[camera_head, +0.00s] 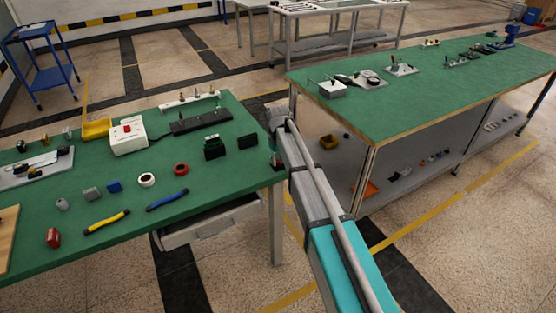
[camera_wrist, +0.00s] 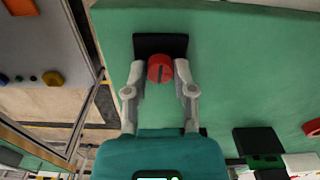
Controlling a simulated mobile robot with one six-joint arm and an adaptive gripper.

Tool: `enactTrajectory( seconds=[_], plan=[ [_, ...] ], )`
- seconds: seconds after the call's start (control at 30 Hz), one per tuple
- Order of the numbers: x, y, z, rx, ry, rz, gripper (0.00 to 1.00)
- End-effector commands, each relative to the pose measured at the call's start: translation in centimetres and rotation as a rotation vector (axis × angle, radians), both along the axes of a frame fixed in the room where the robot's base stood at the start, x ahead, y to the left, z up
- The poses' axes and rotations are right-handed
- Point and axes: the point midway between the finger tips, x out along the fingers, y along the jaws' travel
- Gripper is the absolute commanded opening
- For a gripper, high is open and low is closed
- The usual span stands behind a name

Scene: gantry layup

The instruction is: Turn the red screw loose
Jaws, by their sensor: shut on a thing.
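The red screw (camera_wrist: 160,70) has a round head with a dark slot, seen from above in the wrist view. It sits at a black block (camera_wrist: 160,43) on the green table top (camera_wrist: 230,80). My gripper (camera_wrist: 160,75) is shut on the screw head, one finger on its left and one on its right. In the head view my arm reaches to the right edge of the left green table (camera_head: 225,187), and the screw cannot be made out there.
On the left table are a white box with a red button (camera_head: 128,136), a yellow bin (camera_head: 97,128), red tape (camera_head: 181,169), black blocks (camera_head: 214,147) and yellow (camera_head: 107,222) and blue (camera_head: 167,200) tools. A second green bench (camera_head: 430,85) stands to the right.

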Motion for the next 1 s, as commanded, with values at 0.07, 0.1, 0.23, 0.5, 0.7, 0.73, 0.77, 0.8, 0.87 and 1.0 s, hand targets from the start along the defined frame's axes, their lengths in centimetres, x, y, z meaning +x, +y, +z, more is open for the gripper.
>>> enactTrajectory(
  seconds=[0.07,0.1,0.23,0.5,0.7,0.73,0.77,0.8,0.87,1.0],
  plan=[
    [-0.03,0.0,-0.01,0.0,0.0,-0.039,0.0],
    [-0.03,0.0,-0.01,0.0,0.0,-0.057,0.0],
    [-0.04,0.0,-0.01,0.0,0.0,-0.092,0.0],
    [-0.04,0.0,-0.01,0.0,0.001,-0.095,0.0],
    [-0.03,0.0,-0.01,0.0,0.0,-0.094,0.68],
    [-0.03,0.0,-0.01,0.0,0.0,-0.094,0.68],
    [-0.04,0.0,-0.01,0.0,0.0,-0.094,0.68],
    [-0.03,0.0,-0.01,0.0,0.0,-0.094,0.68],
    [-0.02,0.0,-0.01,0.0,0.0,-0.094,0.68],
    [-0.01,0.0,-0.01,0.0,0.0,-0.094,0.68]
  ],
)
